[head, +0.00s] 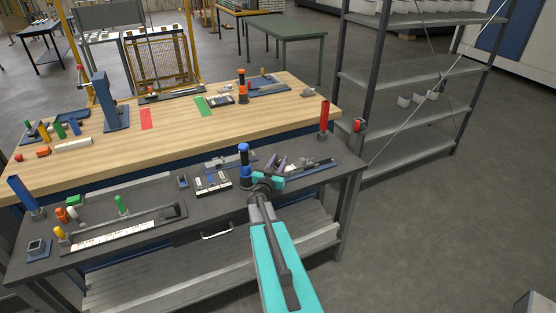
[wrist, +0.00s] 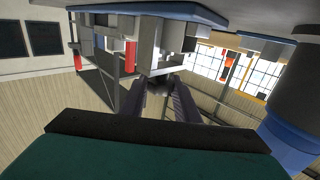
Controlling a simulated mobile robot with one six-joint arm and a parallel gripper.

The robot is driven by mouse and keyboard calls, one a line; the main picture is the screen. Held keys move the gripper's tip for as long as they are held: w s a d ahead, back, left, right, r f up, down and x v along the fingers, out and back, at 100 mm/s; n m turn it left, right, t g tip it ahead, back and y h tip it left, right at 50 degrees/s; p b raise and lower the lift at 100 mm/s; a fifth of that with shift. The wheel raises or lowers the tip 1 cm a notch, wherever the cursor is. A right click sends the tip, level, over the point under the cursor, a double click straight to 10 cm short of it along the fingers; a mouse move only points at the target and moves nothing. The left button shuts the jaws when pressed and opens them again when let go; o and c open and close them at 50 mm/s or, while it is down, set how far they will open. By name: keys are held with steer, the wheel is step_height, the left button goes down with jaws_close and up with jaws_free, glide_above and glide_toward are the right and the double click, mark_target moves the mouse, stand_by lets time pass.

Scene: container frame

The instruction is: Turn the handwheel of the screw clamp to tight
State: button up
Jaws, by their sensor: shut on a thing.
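The screw clamp (head: 318,167) is a small grey device on a blue base at the right end of the dark front bench. My gripper (head: 284,163) reaches its left side. In the wrist view, which looks upside down, the two dark fingers of my gripper (wrist: 158,92) close on a small dark part, which looks like the handwheel (wrist: 156,82), in front of the clamp's grey blocks (wrist: 145,48). The blue base (wrist: 150,12) runs along the top of that view. The fingers cover most of the handwheel, so its turn angle and the clamp's tightness cannot be told.
A blue and black upright cylinder (head: 244,155) stands close left of my gripper; it also looms in the wrist view (wrist: 295,120). A red cylinder (head: 324,117) stands at the back right. A wooden bench (head: 170,125) lies behind, and a grey shelf (head: 420,75) stands right.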

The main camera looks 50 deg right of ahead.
steer(key=shift+w+a+r+m+g+p, duration=0.1)
steer(key=shift+w+a+m+g+p, duration=0.2)
steer(key=shift+g+p, duration=0.3)
steer(key=shift+s+f+h+p, duration=0.15)
steer(key=shift+f+h+p, duration=0.1)
steer(key=shift+h+p, duration=0.05)
steer(key=o, duration=1)
steer(key=shift+a, duration=0.1)
steer(key=shift+o, duration=0.2)
steer(key=shift+s, duration=0.1)
steer(key=shift+s+r+m+g, duration=0.1)
steer(key=shift+m+g, duration=0.2)
steer(key=shift+s+a+b, duration=0.3)
steer(key=shift+a+b, duration=0.1)
steer(key=shift+a, duration=0.25)
steer(key=shift+b+v, duration=2.25)
steer(key=shift+v, duration=3.75)
steer(key=shift+w, duration=0.1)
